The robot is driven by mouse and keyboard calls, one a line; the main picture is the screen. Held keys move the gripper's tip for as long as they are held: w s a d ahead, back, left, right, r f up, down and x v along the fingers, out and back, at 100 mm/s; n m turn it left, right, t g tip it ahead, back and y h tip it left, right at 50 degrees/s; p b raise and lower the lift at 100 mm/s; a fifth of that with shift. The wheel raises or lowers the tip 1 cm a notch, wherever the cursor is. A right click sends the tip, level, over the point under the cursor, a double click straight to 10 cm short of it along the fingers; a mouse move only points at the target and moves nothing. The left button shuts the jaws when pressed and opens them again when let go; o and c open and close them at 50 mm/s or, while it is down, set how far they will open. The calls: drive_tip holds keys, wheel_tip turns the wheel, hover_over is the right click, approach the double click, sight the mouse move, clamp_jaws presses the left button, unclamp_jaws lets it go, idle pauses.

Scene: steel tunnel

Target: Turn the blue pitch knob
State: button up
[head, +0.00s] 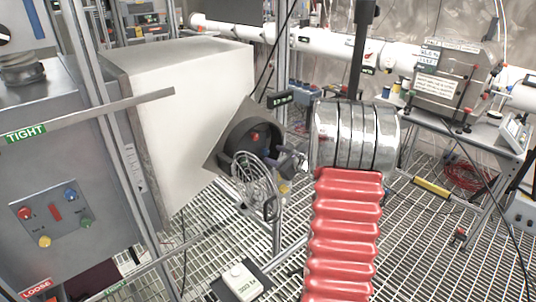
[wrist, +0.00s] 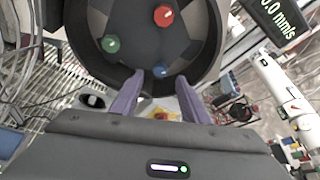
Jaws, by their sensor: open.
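A blue knob (wrist: 160,71) sits at the lower inside of a dark round housing (wrist: 80,45) in the wrist view. My gripper (wrist: 160,77) is open, with its two purple-grey fingers pointing at the blue knob, one to each side of it in the picture. I cannot tell whether they touch it. A red knob (wrist: 163,15) and a green knob (wrist: 110,44) sit in the same housing. In the head view the round housing (head: 237,132) is near the middle, and the blue knob there cannot be made out. No pitch label is readable.
A panel (head: 52,222) with several coloured knobs, including a blue one (head: 70,193), is at the left. A pale box (head: 190,100) stands behind it. A red ribbed piece (head: 343,235) and silver rings (head: 355,135) are right of the housing. The floor is metal grating.

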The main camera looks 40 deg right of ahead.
sight(266, 152)
drive_tip(key=shift+x, duration=2.8)
drive_tip(key=shift+c, duration=0.3)
drive_tip(key=c, duration=0.9)
drive_tip(key=shift+a, duration=0.2)
clamp_jaws()
